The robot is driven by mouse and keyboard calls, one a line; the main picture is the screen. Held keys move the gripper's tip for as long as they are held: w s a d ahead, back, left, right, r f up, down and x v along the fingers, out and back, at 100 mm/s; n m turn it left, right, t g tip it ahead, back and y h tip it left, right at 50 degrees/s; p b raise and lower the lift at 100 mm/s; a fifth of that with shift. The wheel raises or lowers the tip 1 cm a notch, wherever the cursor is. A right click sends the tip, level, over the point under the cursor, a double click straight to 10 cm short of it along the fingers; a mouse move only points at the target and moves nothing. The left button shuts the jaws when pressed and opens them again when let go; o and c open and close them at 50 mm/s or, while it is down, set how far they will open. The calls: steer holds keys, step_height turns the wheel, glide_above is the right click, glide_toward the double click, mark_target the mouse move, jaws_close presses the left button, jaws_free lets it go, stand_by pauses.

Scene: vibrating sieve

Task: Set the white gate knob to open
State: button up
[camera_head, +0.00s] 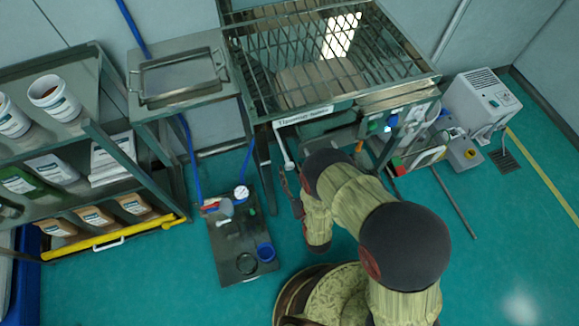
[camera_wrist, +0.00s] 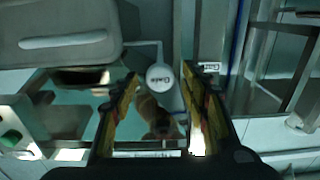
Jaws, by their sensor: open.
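The white gate knob (camera_wrist: 160,77) is a round white cap with dark lettering in the wrist view, on a pale stem. In the head view, a white lever end (camera_head: 289,165) hangs below the front left of the sieve machine and looks like the same knob. My gripper (camera_wrist: 158,84) is open, with one finger on each side of the knob in the picture. I cannot tell whether the fingertips reach around it, and no contact shows. In the head view my gripper (camera_head: 288,188) is close below the lever end, partly hidden by my arm.
The sieve's grated hopper (camera_head: 320,65) stands above. A small white label (camera_wrist: 210,67) is right of the knob. A shelf (camera_head: 100,130) is farther left.

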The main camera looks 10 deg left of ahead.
steer(key=shift+x, duration=1.3)
steer(key=shift+c, duration=0.9)
jaws_close()
